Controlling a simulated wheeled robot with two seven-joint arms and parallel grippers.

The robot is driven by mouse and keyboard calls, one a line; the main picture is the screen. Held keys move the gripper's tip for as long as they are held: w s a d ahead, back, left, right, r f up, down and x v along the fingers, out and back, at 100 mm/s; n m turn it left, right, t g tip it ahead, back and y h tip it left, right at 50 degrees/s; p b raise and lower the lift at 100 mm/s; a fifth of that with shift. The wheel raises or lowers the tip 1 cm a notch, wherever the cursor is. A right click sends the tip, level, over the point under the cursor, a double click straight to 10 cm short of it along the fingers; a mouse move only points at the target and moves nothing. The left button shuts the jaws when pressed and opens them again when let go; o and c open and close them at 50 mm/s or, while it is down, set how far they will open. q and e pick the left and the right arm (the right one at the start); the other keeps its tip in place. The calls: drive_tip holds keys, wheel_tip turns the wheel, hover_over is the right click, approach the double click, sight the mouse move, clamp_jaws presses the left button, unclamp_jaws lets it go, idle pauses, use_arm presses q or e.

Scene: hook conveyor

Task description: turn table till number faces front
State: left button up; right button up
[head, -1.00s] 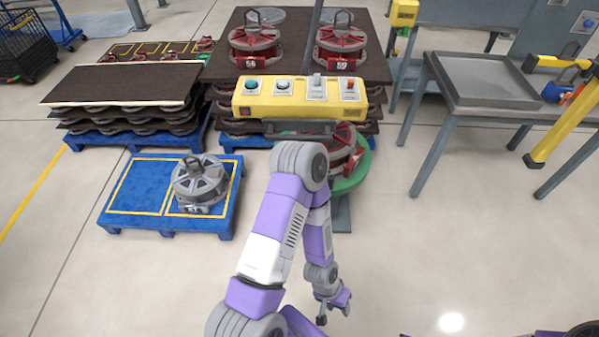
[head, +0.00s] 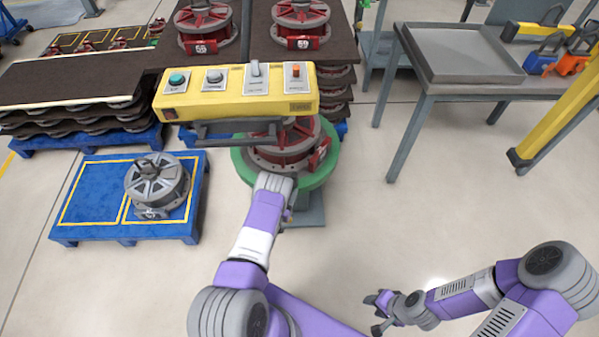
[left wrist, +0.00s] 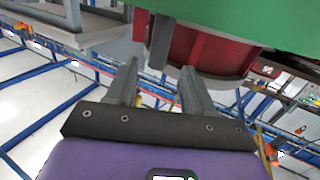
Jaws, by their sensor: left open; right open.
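A red plate on the part's right side faces right; I cannot read a number there. My left arm reaches to the table's front edge, where its gripper is mostly hidden in the head view. In the left wrist view, my left gripper (left wrist: 158,85) is open, with nothing between its fingers. The green table (left wrist: 240,22) and red part (left wrist: 212,52) lie just beyond the fingers, beside a dark grey bar (left wrist: 161,42). My right gripper (head: 380,308) is open and empty over the floor.
The yellow control box (head: 235,92) overhangs the table's back left. A blue pallet (head: 95,210) with a grey part (head: 157,186) stands at left. A grey bench (head: 430,85) and yellow post (head: 560,105) stand at right. Floor is clear between.

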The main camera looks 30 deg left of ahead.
sight(294, 177)
use_arm(q)
drive_tip(key=shift+t, duration=0.3)
drive_tip(key=w, duration=0.2)
drive_tip(key=w+b, duration=0.1)
drive_tip(key=w, duration=0.1)
drive_tip(key=w+b, duration=0.1)
drive_tip(key=w, duration=0.1)
drive_tip(key=shift+w+a+r, duration=0.15)
drive_tip(key=shift+a, duration=0.15)
drive_tip(key=shift+w+a+r, duration=0.1)
drive_tip(key=shift+w+a, duration=0.05)
drive_tip(key=shift+w, duration=0.55)
clamp_jaws()
